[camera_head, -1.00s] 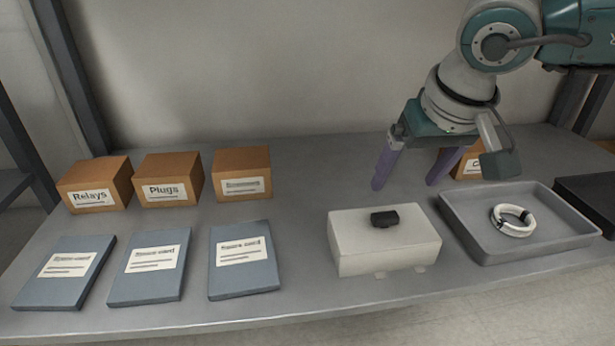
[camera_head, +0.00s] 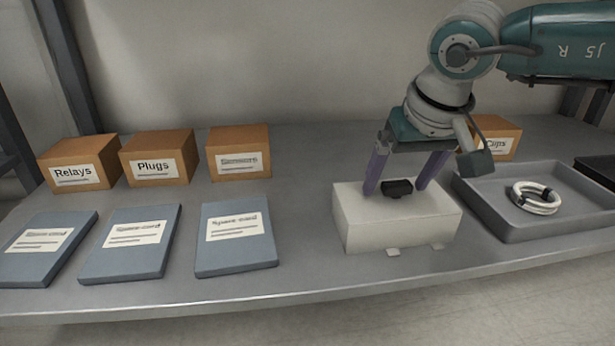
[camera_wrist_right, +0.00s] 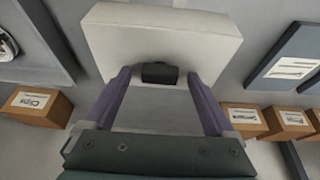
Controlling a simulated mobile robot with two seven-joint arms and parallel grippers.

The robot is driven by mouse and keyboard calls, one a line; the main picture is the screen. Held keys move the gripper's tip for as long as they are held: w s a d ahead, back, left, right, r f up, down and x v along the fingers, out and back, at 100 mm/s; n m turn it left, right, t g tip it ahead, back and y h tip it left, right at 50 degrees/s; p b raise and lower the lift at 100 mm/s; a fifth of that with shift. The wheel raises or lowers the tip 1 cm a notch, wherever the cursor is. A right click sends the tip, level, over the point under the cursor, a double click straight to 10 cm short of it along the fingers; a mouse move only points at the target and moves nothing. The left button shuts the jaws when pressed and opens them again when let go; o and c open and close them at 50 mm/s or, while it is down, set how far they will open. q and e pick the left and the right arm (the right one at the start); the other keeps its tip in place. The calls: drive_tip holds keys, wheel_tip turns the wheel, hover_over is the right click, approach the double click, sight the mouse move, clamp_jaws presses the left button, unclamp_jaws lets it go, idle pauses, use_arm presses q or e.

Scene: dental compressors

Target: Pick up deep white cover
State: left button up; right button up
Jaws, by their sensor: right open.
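The deep white cover (camera_head: 390,228) is a white box-like block on the grey shelf, right of centre in the head view. A small black handle or block (camera_head: 397,188) sits on its top. My right gripper (camera_head: 397,190) is over the cover's top, its two purple fingers apart with the black piece between them. In the right wrist view, the white cover (camera_wrist_right: 165,35) lies ahead and the black piece (camera_wrist_right: 159,73) shows between the open fingers (camera_wrist_right: 163,85). I cannot tell whether the fingers touch it. My left gripper is out of view.
A grey tray (camera_head: 490,222) with a coiled white cable (camera_head: 536,198) stands close right of the cover. A Clips box (camera_head: 497,137) is behind it. Relays (camera_head: 78,164), Plugs (camera_head: 158,158) and another box (camera_head: 238,153) stand left, with blue card folders (camera_head: 236,240) in front.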

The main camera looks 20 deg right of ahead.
drive_tip(key=shift+r, duration=0.1)
drive_tip(key=shift+c, duration=0.3)
clamp_jaws()
idle(0.5)
